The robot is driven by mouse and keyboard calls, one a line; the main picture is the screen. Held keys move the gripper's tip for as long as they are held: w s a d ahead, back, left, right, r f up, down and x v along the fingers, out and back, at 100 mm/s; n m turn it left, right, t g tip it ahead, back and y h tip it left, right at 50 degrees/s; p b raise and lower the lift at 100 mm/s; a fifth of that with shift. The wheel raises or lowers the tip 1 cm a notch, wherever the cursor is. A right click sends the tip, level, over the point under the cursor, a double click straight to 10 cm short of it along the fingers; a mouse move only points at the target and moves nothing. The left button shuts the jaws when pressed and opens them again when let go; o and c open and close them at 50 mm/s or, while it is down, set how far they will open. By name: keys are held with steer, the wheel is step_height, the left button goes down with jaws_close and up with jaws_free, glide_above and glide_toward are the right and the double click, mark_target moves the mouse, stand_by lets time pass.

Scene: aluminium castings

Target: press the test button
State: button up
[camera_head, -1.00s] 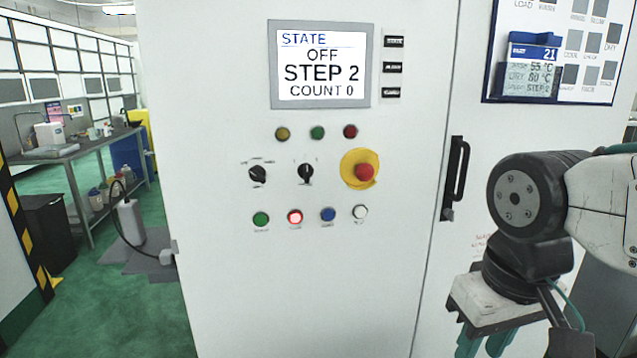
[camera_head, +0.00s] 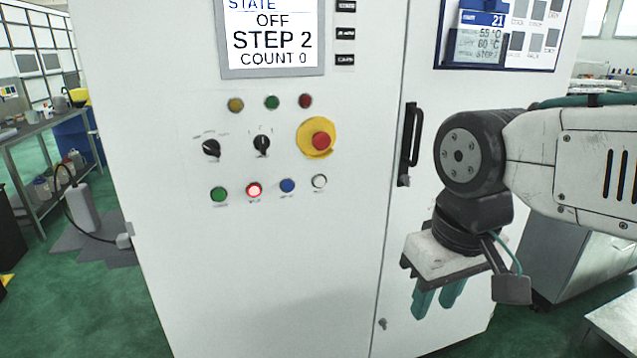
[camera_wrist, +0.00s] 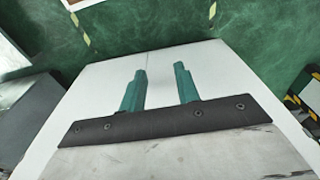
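The white cabinet (camera_head: 290,250) carries a row of small buttons: green (camera_head: 219,194), lit red (camera_head: 254,190), blue (camera_head: 287,186) and white (camera_head: 319,181). Their labels are too small to read, so I cannot tell which is the test button. The display (camera_head: 272,38) above reads STATE OFF, STEP 2, COUNT 0. My gripper (camera_head: 437,300) is right of and below the buttons, pointing down, clear of them. In the wrist view my gripper (camera_wrist: 161,85) shows two teal fingers apart with nothing between them.
Above the button row are two black rotary knobs (camera_head: 211,148), a red emergency stop (camera_head: 321,140) on a yellow disc, and small indicator lamps (camera_head: 271,102). A black door handle (camera_head: 411,145) stands between the buttons and my arm. Green floor (camera_head: 70,310) is open at left.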

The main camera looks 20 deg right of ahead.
jaws_close()
